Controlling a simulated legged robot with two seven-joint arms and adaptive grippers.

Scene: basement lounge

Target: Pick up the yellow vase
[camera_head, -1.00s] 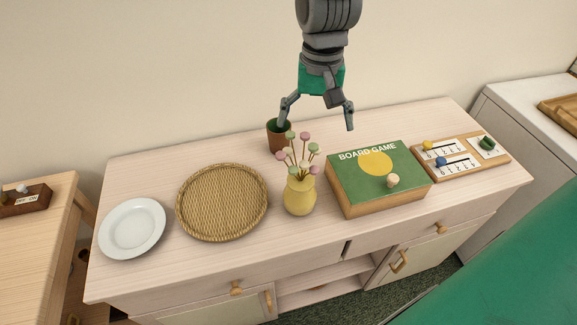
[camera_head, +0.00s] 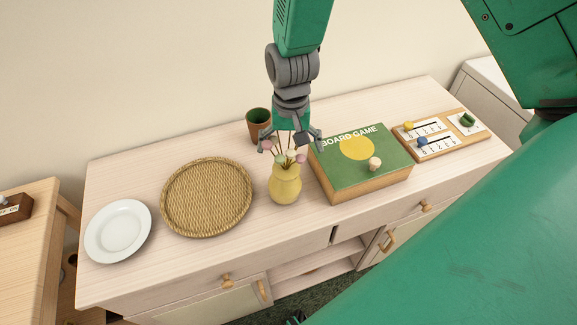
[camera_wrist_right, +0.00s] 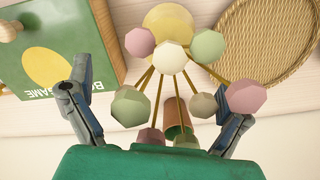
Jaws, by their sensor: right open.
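The yellow vase (camera_head: 285,186) stands upright on the pale wooden cabinet, between the woven tray and the board game box. It holds several thin stems with pink, green and cream heads. My right gripper (camera_head: 291,146) is open, just above the vase, with its fingers around the flower heads. In the right wrist view, the vase (camera_wrist_right: 168,22) shows at the top, partly hidden by the flowers (camera_wrist_right: 170,58). The open fingers (camera_wrist_right: 158,112) stand on either side of the stems, with nothing gripped. My left gripper is not in view.
A green board game box (camera_head: 350,180) stands close to the vase's right. A round woven tray (camera_head: 207,197) lies to its left, with a white plate (camera_head: 118,231) further left. A brown cup (camera_head: 258,124) stands behind. A wooden number board (camera_head: 440,147) lies at right.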

